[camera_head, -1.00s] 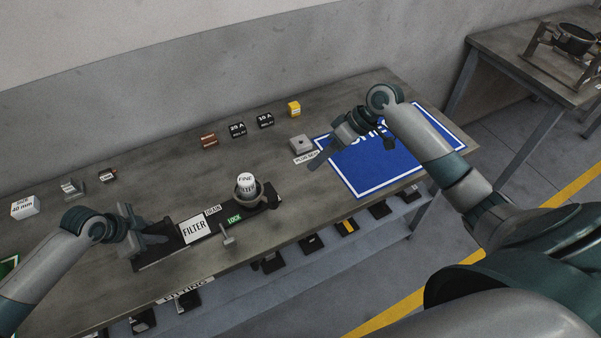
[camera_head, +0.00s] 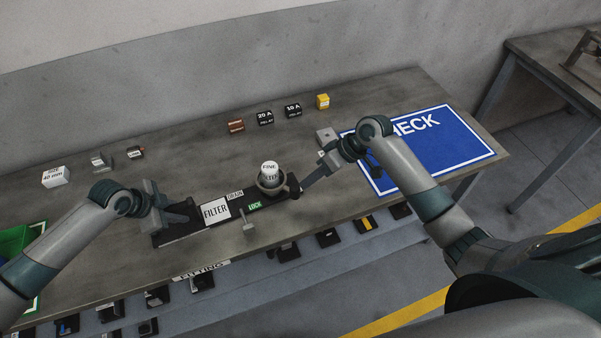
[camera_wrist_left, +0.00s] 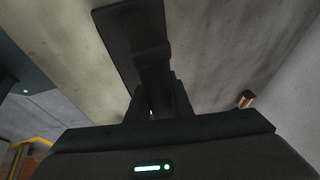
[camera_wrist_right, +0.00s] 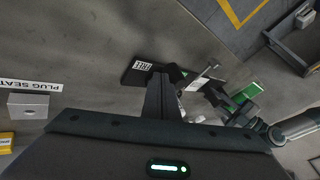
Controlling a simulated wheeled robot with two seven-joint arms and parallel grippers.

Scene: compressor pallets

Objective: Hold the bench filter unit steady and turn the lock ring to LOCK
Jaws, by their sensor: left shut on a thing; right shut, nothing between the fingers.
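The bench filter unit (camera_head: 174,236) is a long dark base with a white FILTER label and a green LOCK label. At its right end the dark lock ring (camera_head: 259,190) surrounds a white cartridge (camera_head: 269,171) marked FINE. A dark lug (camera_head: 293,188) sticks out on the ring's right side. My left gripper (camera_head: 163,221) is shut on the unit's left end; the left wrist view shows its fingers (camera_wrist_left: 155,105) on the dark part. My right gripper (camera_head: 306,186) is shut and empty, its tips close beside the lug; contact cannot be told. In the right wrist view its fingers (camera_wrist_right: 162,90) hide the ring.
A grey T-shaped piece (camera_head: 249,222) stands at the unit's front. A grey plug block (camera_head: 326,136) and a blue CHECK mat (camera_head: 440,150) lie to the right. Small labelled boxes (camera_head: 265,118) line the back. Dark parts (camera_head: 290,252) sit on a lower shelf in front.

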